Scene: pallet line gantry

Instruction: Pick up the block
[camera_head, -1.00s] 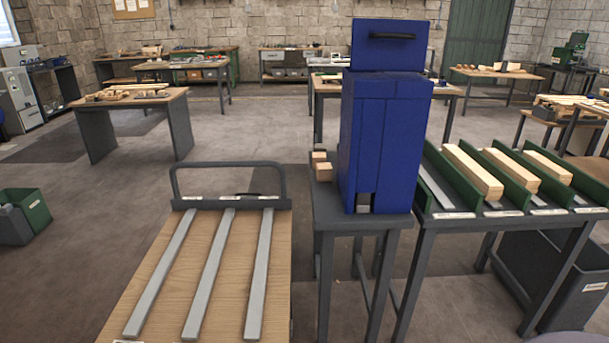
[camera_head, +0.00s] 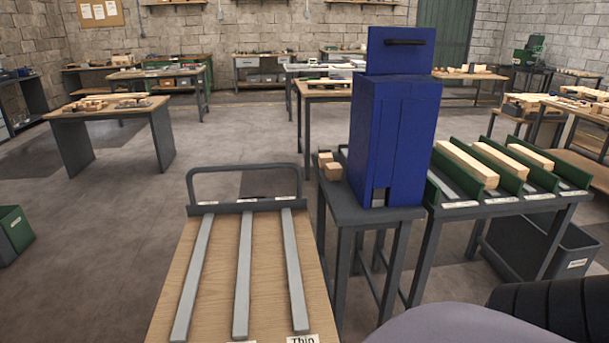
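Two small wooden blocks sit on the grey stand just left of the blue machine. One block (camera_head: 325,158) is farther back and the other block (camera_head: 333,172) is nearer. Longer wooden blocks lie in the green-walled lanes of the rack on the right: a left one (camera_head: 467,163), a middle one (camera_head: 502,162) and a right one (camera_head: 531,158). I cannot tell which block is meant. Part of my arm shows at the bottom right, but neither gripper is in view.
The tall blue machine (camera_head: 395,135) stands on the grey stand (camera_head: 350,208). A wooden-topped cart (camera_head: 215,300) with three metal strips and a handle is in front. A dark bin (camera_head: 560,250) is below the rack. Open floor lies left of the cart.

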